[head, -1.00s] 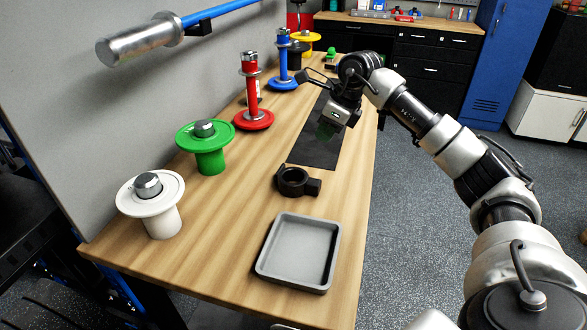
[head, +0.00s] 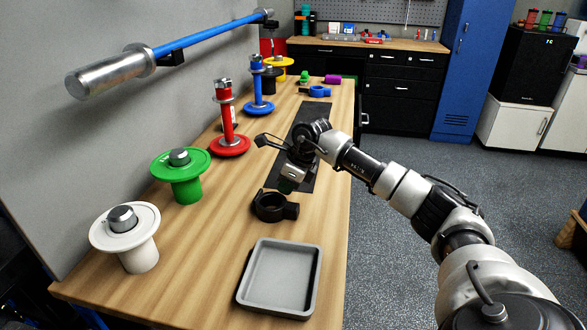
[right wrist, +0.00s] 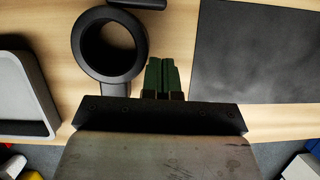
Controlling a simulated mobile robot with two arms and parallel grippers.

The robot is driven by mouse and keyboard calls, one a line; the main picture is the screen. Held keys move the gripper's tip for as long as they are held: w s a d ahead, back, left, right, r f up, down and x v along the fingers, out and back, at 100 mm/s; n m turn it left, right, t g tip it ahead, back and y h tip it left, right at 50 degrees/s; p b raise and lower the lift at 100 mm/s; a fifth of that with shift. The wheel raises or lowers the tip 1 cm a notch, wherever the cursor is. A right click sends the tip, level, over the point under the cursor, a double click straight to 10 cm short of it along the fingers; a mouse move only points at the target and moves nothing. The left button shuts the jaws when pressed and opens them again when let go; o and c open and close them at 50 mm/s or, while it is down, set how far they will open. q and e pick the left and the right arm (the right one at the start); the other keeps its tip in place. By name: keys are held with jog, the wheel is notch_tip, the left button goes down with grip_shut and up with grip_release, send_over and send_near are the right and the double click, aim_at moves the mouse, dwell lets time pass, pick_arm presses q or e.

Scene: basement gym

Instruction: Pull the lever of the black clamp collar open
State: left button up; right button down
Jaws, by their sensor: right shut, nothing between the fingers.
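The black clamp collar (head: 270,207) lies flat on the wooden workbench, between the grey tray and the black mat. It also shows in the right wrist view (right wrist: 77,45), as a ring with a block at its lower side and a dark bar at its upper right. I cannot tell for sure which part is the lever. My right gripper (head: 289,186) is just beyond the collar in the head view, above the bench. In the right wrist view its green fingers (right wrist: 162,76) are together and empty, beside the ring and apart from it. My left gripper is not in view.
The grey tray (head: 247,301) stands in front of the collar, and the black mat (head: 318,122) lies behind. White (head: 140,258), green (head: 186,190), red (head: 228,125) and blue (head: 258,90) stands line the left side. A blue collar (head: 320,91) lies farther back.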

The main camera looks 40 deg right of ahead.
jog(key=w+a, duration=0.1)
jog(key=w+a+p, duration=0.1)
jog(key=w, duration=0.1)
jog(key=shift+w+a+f, duration=0.15)
jog(key=shift+a+f, duration=0.05)
jog(key=shift+a, duration=0.05)
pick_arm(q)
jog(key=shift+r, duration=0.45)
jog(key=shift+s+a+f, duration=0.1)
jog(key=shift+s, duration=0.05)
pick_arm(e)
jog(key=shift+w+d, duration=0.1)
